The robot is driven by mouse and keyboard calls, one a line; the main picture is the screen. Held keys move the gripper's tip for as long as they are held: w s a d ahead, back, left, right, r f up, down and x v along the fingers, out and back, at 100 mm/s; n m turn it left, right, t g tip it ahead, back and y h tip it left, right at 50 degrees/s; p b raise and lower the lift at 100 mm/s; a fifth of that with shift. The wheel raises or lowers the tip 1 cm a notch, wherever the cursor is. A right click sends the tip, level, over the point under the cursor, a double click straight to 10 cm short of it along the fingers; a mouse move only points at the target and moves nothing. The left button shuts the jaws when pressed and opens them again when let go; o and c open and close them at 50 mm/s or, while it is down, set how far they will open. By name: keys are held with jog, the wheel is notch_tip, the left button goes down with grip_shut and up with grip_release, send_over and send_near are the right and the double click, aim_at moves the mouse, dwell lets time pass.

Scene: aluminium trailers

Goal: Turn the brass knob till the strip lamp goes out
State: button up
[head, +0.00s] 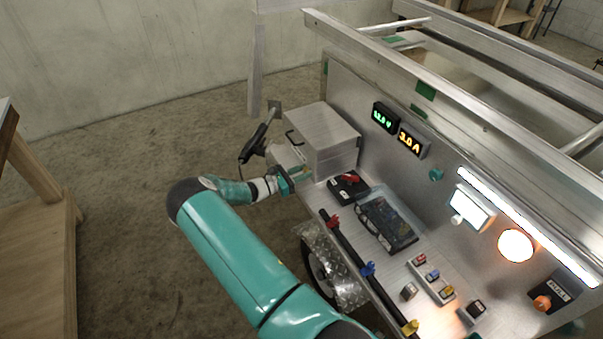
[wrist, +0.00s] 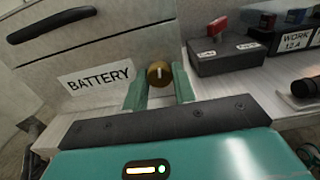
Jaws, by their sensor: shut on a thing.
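The brass knob (wrist: 158,73) is on the front of the box labelled BATTERY, right of the label, and its pale mark stands about upright in the wrist view. My gripper (wrist: 160,86) is shut on the knob, with one green finger on each side. In the head view my gripper (head: 298,178) is at the front of the grey battery box (head: 322,140), and the knob is hidden there. The strip lamp (head: 525,225) on the upright panel glows white along its length.
A green display (head: 383,117) and an amber display reading 3.0 A (head: 412,141) are lit. A round lamp (head: 515,246) and a square lamp (head: 473,208) also glow. A box with a red switch (head: 348,186) stands right of my gripper. Open floor lies left.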

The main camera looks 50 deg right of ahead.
jog(key=m, duration=0.5)
dwell(0.3)
jog(key=o, duration=1)
jog(key=v, duration=1.4)
